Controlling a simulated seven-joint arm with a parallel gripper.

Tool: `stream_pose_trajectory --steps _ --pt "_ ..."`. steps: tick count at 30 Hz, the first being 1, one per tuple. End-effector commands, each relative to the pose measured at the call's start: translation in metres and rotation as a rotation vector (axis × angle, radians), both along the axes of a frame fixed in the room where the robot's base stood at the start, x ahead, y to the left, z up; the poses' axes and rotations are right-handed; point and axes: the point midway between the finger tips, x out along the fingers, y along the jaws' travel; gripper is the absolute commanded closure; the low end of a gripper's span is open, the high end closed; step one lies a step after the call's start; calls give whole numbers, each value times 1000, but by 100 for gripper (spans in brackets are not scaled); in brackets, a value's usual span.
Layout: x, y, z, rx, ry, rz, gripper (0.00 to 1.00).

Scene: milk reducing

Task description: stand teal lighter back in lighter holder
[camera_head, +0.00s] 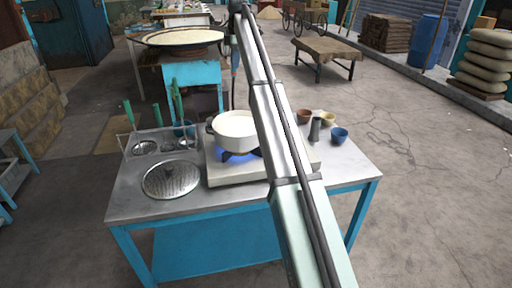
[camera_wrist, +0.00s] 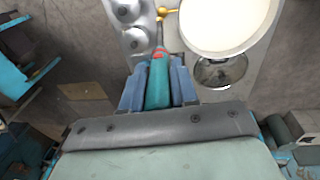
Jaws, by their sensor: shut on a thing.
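The teal lighter (camera_wrist: 158,85) lies between the two blue fingers of my gripper (camera_wrist: 157,72) in the wrist view. It has a red band near its front and a thin metal nozzle pointing toward the top of the picture. My gripper is shut on its body. In the head view, my arm hides much of the gripper and lighter, beyond the steel table. A small dark grey upright cylinder (camera_head: 315,131) stands on the table right of the stove; it looks like the lighter holder, but its opening is too small to make out.
A white pot of milk (camera_head: 236,128) sits over a blue flame on the stove (camera_head: 226,172). Small bowls, including a blue one (camera_head: 340,135), surround the cylinder. A perforated steel disc (camera_head: 171,179) and green-handled utensils are at left. The table's front right is clear.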

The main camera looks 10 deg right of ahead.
Motion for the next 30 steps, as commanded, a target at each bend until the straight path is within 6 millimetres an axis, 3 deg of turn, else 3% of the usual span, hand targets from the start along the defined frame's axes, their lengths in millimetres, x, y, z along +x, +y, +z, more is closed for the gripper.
stream_pose_trajectory --steps 7,11,17,30 --pt "0 -3 0 -3 3 -3 100" --pt "0 -22 0 -7 12 -23 100" --pt "-2 -90 2 -13 24 -92 100" --pt "-12 -265 17 -22 52 -269 100"
